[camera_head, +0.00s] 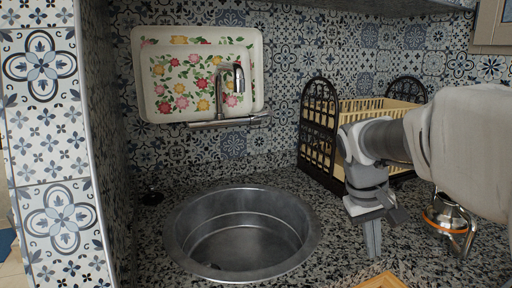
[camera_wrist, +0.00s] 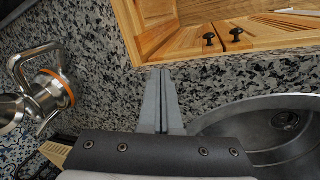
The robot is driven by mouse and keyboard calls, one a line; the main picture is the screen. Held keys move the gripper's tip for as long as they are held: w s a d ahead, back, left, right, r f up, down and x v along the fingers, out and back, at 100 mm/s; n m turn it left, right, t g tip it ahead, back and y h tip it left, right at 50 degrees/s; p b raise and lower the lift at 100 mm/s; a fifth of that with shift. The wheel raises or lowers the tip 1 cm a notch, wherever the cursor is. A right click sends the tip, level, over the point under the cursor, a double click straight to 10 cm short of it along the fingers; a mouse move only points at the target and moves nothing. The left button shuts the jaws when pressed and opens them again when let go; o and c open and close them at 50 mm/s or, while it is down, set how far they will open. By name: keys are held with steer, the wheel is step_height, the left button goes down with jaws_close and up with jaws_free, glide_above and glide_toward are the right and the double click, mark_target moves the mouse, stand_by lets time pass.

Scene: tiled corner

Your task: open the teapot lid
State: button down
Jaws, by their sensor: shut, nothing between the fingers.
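The teapot (camera_head: 446,214) is shiny metal with an orange band, on the granite counter at the right in the head view, partly hidden by my arm. In the wrist view the metal teapot (camera_wrist: 38,97) is at the left edge, cut off by the frame, with its curved handle and orange band showing. I cannot make out clearly whether its lid is open or shut. My gripper (camera_head: 373,252) points down over the counter, to the left of the teapot and apart from it. In the wrist view its fingers (camera_wrist: 160,76) are together and empty.
A round steel sink (camera_head: 305,245) is left of my gripper. A dish rack (camera_head: 321,145) with black ends stands behind it. A wooden piece (camera_head: 382,282) is at the front edge; the wrist view shows wood with black knobs (camera_wrist: 209,39). A wall tap (camera_head: 219,105) is above the sink.

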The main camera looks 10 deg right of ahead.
steer(key=w+d+r+g+h+p, duration=0.2)
steer(key=w+d+g+h+p, duration=0.15)
steer(key=d, duration=0.35)
steer(key=w+d+r+g+h+p, duration=0.1)
steer(key=w+d+g+h+p, duration=0.15)
steer(key=w+d, duration=0.4)
steer(key=w+d+r+g+h+p, duration=0.3)
steer(key=w+g+h+p, duration=0.2)
steer(key=w+h, duration=0.2)
steer(key=shift+m, duration=0.3)
steer(key=x, duration=0.5)
steer(key=b+x, duration=0.1)
steer(key=x, duration=0.4)
steer(key=shift+w+d+f, duration=0.15)
steer(key=shift+f, duration=0.05)
